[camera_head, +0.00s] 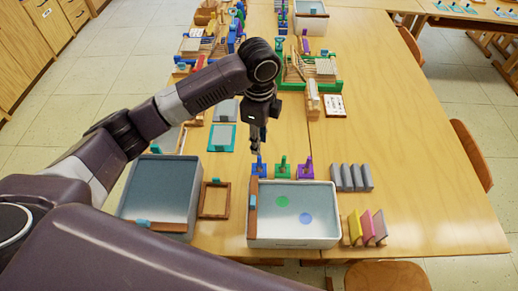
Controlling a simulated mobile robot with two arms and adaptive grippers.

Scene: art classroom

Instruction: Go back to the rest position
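My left arm comes in from the left and bends down over the table (420,190). My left gripper (256,145) points down just above the far edge of a white tray (293,243), close to the small blue stand (258,169). The gripper is small and dark here, and I cannot tell whether its fingers are apart. I see nothing clearly held in it. A dark arm link of mine fills the lower left. My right gripper is not in view.
A green stand (283,170) and a purple stand (306,171) are close to the gripper. A grey-blue tray (158,190) lies left, with a wooden frame (214,200) beside it. Grey blocks (352,178) and coloured panels (367,229) are right. The table's right side is clear.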

